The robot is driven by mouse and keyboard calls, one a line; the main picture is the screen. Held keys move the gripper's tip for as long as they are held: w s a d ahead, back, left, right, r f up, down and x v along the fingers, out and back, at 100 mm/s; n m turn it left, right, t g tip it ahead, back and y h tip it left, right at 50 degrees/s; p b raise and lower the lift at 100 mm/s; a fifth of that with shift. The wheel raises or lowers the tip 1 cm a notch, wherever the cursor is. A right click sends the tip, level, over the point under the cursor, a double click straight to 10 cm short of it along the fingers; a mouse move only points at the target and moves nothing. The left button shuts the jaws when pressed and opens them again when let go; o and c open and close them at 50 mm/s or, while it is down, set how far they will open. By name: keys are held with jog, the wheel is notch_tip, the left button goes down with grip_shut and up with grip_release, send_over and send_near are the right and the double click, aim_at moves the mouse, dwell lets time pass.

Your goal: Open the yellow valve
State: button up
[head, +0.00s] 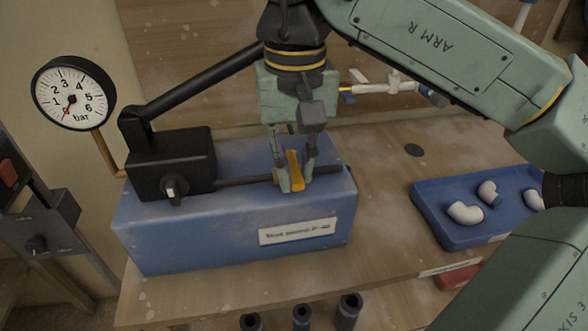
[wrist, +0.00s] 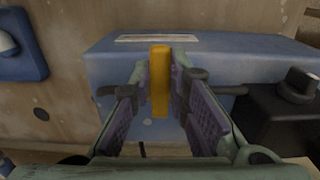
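The yellow valve handle (head: 292,171) is on the front right of the blue test pump (head: 190,235). In the wrist view the handle (wrist: 160,82) is an upright yellow bar in the middle. My gripper (head: 293,178) points down over the pump, one finger on each side of the handle. In the wrist view, the purple-padded fingertips of my gripper (wrist: 161,88) close in on both sides of the bar with almost no gap. The fingers hide part of the valve in the head view.
A black pump block (head: 168,162) with a long lever (head: 205,80) stands left of my gripper. A pressure gauge (head: 73,93) is at the far left, its needle pointing low. A blue tray (head: 432,222) with white elbow fittings lies right on the wooden bench (head: 375,180).

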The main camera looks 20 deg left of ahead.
grip_shut()
jog(key=n+p, duration=0.2)
jog(key=n, duration=0.1)
jog(key=shift+w+d+r, duration=0.35)
jog(key=shift+w+r, duration=0.05)
jog(key=shift+w+d+n+p, duration=0.25)
jog(key=shift+n+p, duration=0.45)
jog(key=shift+p, duration=0.25)
jog(key=n, duration=0.1)
jog(key=w+n+p, duration=0.1)
jog(key=shift+d+f+n, duration=0.15)
jog(key=shift+n, duration=0.15)
jog(key=shift+w+d+f+n, duration=0.1)
jog(key=shift+f+n, duration=0.1)
jog(key=shift+n, duration=0.3)
jog(key=o, duration=0.5)
grip_release()
jog(key=shift+o, duration=0.2)
jog(key=shift+r+p, duration=0.1)
jog(key=shift+p, duration=0.2)
